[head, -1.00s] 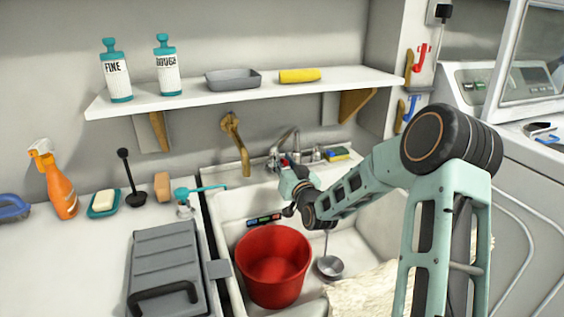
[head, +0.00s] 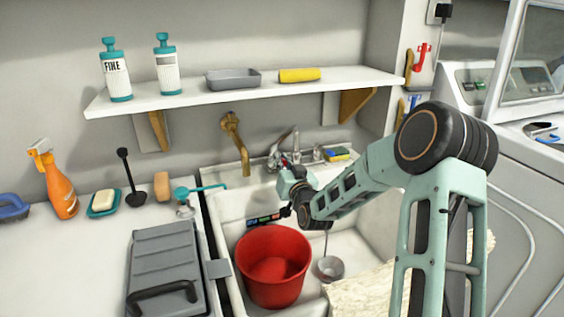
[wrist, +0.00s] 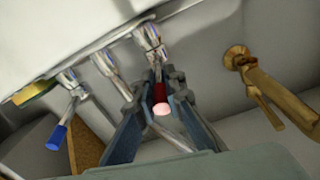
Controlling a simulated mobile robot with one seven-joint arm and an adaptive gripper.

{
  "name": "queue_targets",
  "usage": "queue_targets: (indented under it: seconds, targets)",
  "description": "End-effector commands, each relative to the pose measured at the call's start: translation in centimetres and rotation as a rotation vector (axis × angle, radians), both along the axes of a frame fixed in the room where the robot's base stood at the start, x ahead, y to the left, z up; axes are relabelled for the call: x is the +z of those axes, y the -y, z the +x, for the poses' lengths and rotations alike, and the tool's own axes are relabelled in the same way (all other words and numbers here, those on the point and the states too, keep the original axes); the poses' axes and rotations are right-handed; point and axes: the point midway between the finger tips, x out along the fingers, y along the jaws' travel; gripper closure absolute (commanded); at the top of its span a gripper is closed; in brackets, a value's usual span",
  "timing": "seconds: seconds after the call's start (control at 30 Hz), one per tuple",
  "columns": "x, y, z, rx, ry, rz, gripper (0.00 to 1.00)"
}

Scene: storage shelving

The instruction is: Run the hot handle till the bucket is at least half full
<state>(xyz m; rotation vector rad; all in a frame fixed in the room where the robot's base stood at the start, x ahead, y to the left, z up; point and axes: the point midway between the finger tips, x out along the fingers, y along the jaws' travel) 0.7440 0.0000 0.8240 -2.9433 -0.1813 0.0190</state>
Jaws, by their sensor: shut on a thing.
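The red hot handle (wrist: 160,92) with its pale pink end is between the fingers of my gripper (wrist: 157,86) in the wrist view. My gripper is shut on it. In the head view my gripper (head: 285,168) is at the silver tap (head: 290,143) behind the sink and largely covers the handle. The blue handle (wrist: 57,137) is free, at the left of the wrist view. The red bucket (head: 272,288) stands upright in the sink basin, below and left of my gripper. I cannot tell its water level.
A brass spout (head: 240,150) hangs from the wall left of the tap; it also shows in the wrist view (wrist: 262,85). A ladle (head: 330,268) is right of the bucket. A grey case (head: 163,260) lies on the left counter. A shelf (head: 240,92) runs above.

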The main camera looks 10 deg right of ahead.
Motion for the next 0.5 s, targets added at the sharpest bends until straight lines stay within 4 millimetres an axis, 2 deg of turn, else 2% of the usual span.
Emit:
queue_targets:
  seconds: [0.2,0.5]
  targets:
    - [-0.19,-0.99,-0.06,-0.084,0.004,-0.002,1.00]
    - [0.06,-1.23,-0.13,-0.162,0.003,-0.002,1.00]
